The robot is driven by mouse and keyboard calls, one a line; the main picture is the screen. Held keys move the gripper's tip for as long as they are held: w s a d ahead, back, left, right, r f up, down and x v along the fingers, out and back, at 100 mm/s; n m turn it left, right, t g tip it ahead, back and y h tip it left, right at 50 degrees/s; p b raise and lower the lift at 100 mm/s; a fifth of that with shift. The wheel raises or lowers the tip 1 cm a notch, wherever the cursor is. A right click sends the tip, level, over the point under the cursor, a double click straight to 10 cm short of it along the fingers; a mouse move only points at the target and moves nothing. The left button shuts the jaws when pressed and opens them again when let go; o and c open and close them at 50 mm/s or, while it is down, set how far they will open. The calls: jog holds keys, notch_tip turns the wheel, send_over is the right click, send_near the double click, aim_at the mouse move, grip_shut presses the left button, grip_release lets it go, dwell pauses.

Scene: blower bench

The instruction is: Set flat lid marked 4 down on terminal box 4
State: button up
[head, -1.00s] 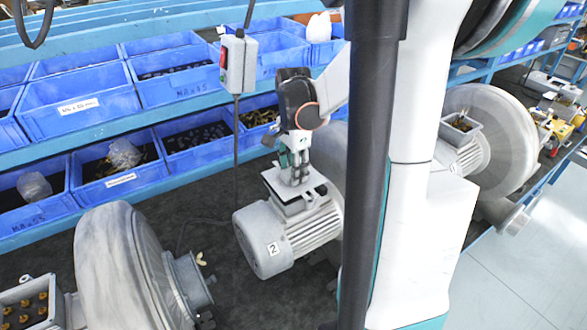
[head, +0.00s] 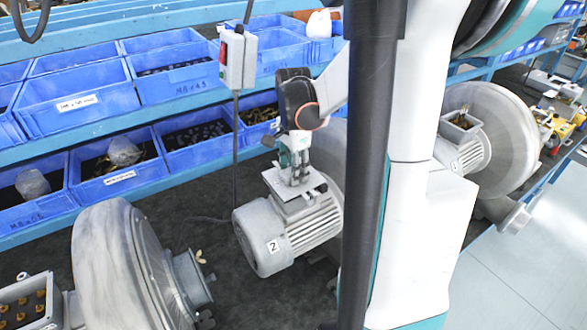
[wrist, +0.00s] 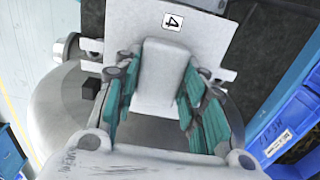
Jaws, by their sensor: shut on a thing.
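My gripper (head: 299,180) is shut on the raised grip block of the flat lid (head: 276,178). In the wrist view the lid is a pale grey plate with a printed 4 (wrist: 173,21), and the teal fingers (wrist: 160,100) stand on both sides of its block. The lid is over the terminal box (head: 292,206) on the grey motor marked 2 (head: 262,240). The lid hides the inside of this box, and I cannot tell whether it rests on the rim. No 4 is readable on the box.
An open terminal box with brass studs (head: 28,305) is at the lower left, beside a big blower housing (head: 112,265). Another open box (head: 460,127) sits on the motor at right. A grey switch box (head: 237,60) hangs on a cable behind my gripper. Blue bins (head: 75,105) line the back.

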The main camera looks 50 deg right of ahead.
jog(key=shift+f, duration=0.3)
jog(key=o, duration=1.2)
notch_tip(320, 180, up, 12)
dwell(0.4)
